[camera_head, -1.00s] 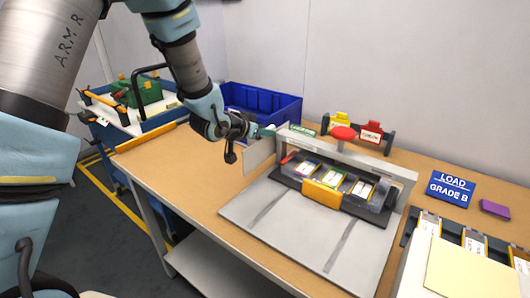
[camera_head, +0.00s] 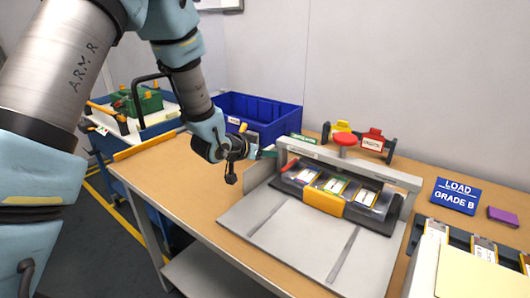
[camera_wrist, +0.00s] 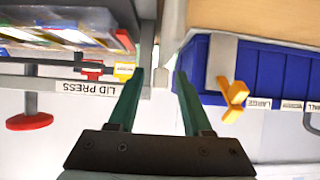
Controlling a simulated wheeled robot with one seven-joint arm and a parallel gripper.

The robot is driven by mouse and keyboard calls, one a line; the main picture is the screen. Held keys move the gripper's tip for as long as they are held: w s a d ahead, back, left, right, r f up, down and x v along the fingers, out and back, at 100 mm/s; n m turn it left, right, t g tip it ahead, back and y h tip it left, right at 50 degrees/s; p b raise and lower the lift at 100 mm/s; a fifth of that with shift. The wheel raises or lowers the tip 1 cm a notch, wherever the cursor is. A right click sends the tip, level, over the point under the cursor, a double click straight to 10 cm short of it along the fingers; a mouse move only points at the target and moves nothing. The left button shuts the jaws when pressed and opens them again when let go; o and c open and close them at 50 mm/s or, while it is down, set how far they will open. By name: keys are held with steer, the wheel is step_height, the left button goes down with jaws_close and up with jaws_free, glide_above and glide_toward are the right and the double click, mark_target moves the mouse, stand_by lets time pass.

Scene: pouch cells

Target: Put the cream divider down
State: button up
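A flat cream sheet, which looks like the cream divider (camera_head: 475,277), lies at the lower right of the head view, on or over the white-sided holder there. Its near edge is cut off by the frame. My gripper (camera_head: 271,154) is far from it, at the left end of the lid press, in front of the blue bin. In the wrist view my gripper (camera_wrist: 161,78) has its two green fingers apart with nothing between them. The cream sheet does not show in the wrist view.
The lid press (camera_head: 352,165) with a red knob (camera_head: 344,139) stands over a tray of pouch cells (camera_head: 335,188). A blue bin (camera_head: 262,110) is behind my gripper. A blue "LOAD GRADE B" sign (camera_head: 455,195) and a purple block (camera_head: 503,216) lie at right. The left front bench is clear.

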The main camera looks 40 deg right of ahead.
steer(key=shift+a+r, duration=0.2)
steer(key=shift+r, duration=0.05)
steer(key=b+v, duration=0.1)
steer(key=v, duration=1.1)
steer(key=w+a+f+n+t+y, duration=0.1)
steer(key=w+a+n+y, duration=0.3)
steer(key=a, duration=0.7)
steer(key=w+a+f+n+t+y, duration=0.2)
steer(key=w+a+n+y, duration=0.15)
steer(key=a, duration=0.75)
steer(key=s+a+n+g+y, duration=0.2)
steer(key=s+a+n+y, duration=0.1)
steer(key=a, duration=0.8)
steer(key=shift+f+g, duration=0.3)
steer(key=shift+f, duration=0.05)
steer(key=shift+o, duration=0.5)
steer(key=s+a+n+g, duration=0.2)
steer(key=s+a, duration=0.3)
steer(key=s, duration=0.1)
steer(key=shift+n+g+y, duration=0.3)
steer(key=shift+n+y, duration=0.05)
steer(key=shift+y, duration=0.1)
steer(key=shift+w+d+r, duration=0.1)
steer(key=shift+w, duration=0.05)
